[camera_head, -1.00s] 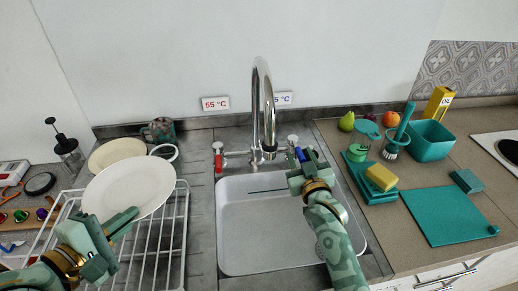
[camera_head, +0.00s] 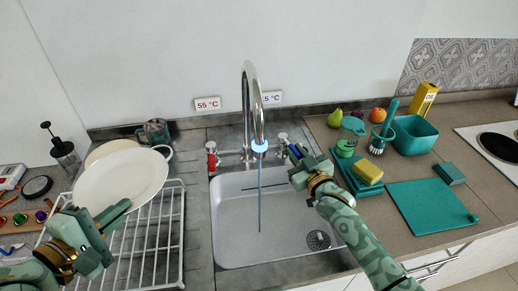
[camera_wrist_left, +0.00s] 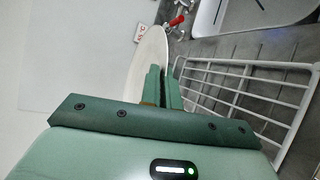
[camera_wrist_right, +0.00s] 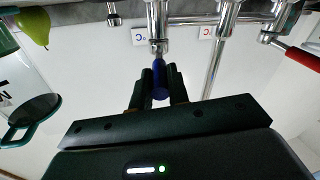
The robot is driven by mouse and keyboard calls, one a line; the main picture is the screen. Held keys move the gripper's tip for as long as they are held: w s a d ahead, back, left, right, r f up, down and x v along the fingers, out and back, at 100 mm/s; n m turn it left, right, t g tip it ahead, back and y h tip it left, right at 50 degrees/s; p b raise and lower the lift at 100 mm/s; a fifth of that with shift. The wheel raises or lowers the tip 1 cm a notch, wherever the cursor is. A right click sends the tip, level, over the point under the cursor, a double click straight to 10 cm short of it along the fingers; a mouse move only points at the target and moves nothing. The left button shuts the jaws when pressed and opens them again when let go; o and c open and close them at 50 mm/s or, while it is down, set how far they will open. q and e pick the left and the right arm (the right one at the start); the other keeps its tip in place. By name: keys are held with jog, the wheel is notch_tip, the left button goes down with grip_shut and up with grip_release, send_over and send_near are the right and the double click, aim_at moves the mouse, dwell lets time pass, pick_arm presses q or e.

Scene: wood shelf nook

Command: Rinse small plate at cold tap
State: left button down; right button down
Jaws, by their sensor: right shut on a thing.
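My left gripper (camera_head: 116,213) is shut on the rim of a white plate (camera_head: 122,182), tilted above the dish rack. The plate also shows between the fingers in the left wrist view (camera_wrist_left: 148,62). My right gripper (camera_head: 300,160) is shut on the blue cold-tap lever (camera_wrist_right: 160,84), right of the faucet. The curved chrome faucet (camera_head: 247,95) has a blue glowing ring at its spout, and a thin water stream (camera_head: 260,200) falls into the sink (camera_head: 232,235). The plate is left of the stream, apart from it. The red lever (camera_head: 211,160) is at the left.
The white wire rack (camera_head: 165,240) stands left of the sink. A cream plate (camera_head: 98,154) is partly hidden behind the held plate. A yellow sponge (camera_head: 368,173), teal board (camera_head: 428,207) and teal tub (camera_head: 414,136) are on the right counter. The sink holds no dishes.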

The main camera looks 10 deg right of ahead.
pick_arm(q)
jog(key=shift+a+r, duration=0.1)
jog(key=shift+r, duration=0.1)
pick_arm(e)
jog(key=shift+d+n+y, duration=0.15)
jog(key=shift+n+y, duration=0.15)
